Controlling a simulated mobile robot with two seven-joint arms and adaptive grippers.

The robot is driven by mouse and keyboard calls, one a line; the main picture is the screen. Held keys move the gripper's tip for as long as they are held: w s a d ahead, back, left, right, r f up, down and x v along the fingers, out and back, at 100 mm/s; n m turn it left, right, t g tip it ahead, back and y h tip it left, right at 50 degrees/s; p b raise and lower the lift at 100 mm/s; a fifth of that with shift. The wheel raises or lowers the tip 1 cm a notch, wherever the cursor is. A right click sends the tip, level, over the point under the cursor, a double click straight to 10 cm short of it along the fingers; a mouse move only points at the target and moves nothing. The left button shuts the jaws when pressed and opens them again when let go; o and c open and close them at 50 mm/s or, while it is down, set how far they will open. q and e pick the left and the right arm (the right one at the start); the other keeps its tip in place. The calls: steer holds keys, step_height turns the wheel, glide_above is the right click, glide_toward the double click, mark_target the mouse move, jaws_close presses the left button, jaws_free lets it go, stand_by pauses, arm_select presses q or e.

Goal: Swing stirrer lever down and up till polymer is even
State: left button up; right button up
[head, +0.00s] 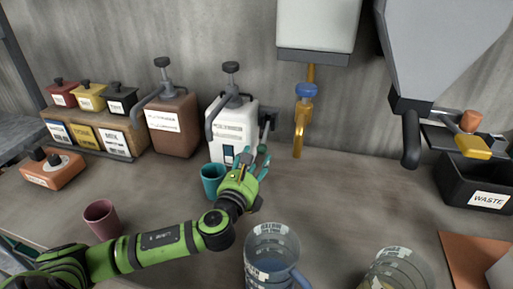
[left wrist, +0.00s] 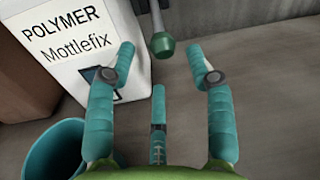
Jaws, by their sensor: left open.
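The white polymer container (head: 233,132) stands against the back wall with a dark pump on top; its label reads POLYMER Mottlefix in the left wrist view (left wrist: 62,42). The stirrer lever, a grey rod with a green knob (left wrist: 162,44), hangs at the container's right side. My left gripper (head: 252,158) is open just in front of the container's lower right. In the left wrist view its teal fingers (left wrist: 160,70) are spread and empty, with the knob ahead between the two outer fingertips, apparently not touched. The polymer inside is hidden. My right gripper is out of view.
A teal cup (head: 211,182) stands close left of my left gripper. A pink cup (head: 101,218) is at the left. A clear jug (head: 271,255) and another vessel (head: 397,272) stand in front.

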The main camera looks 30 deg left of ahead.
mark_target(260, 153)
arm_select(q)
steer(key=w, duration=0.5)
steer(key=shift+a+p, duration=0.3)
steer(key=shift+w, duration=0.3)
steer(key=shift+c, duration=1.2)
steer(key=shift+a, duration=0.1)
jaws_close()
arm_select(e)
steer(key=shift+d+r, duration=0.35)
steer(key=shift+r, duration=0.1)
